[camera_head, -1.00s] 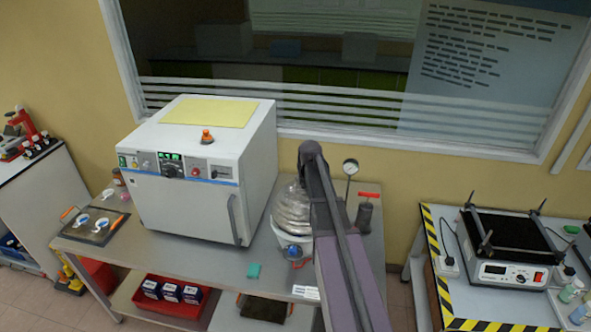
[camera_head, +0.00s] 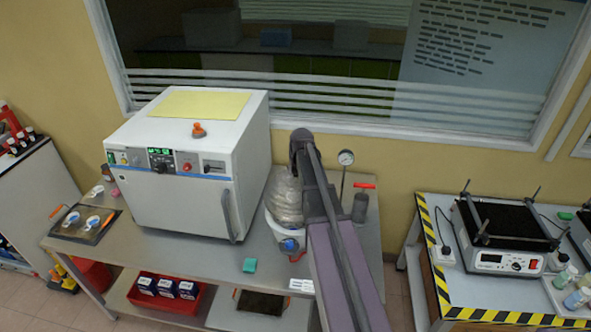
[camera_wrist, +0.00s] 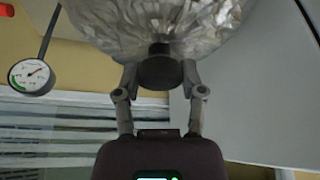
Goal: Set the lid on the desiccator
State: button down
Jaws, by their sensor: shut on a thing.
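The lid (camera_head: 286,196) is a clear, shiny dome with a dark knob (camera_wrist: 160,70). In the head view it is over the white desiccator base (camera_head: 273,231), which has a blue knob on its front. I cannot tell whether the lid touches the base rim. My arm hides the right side of both. In the wrist view my gripper (camera_wrist: 160,78) is shut on the lid's knob, with a finger on each side, and the lid (camera_wrist: 150,22) fills the top. The base is not visible there.
A white oven (camera_head: 180,195) stands close on the left. A pressure gauge (camera_head: 346,157) on a stem and a dark cylinder with a red handle (camera_head: 361,205) stand to the right. The window wall is behind.

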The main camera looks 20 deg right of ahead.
aim_at(296, 182)
jog(key=shift+s+f+b, duration=0.1)
jog(key=shift+f+b, duration=2.95)
jog(key=shift+f, duration=0.15)
jog(key=shift+f+b, duration=0.55)
jog(key=shift+c, duration=0.6)
grip_release()
jog(key=shift+r, duration=0.1)
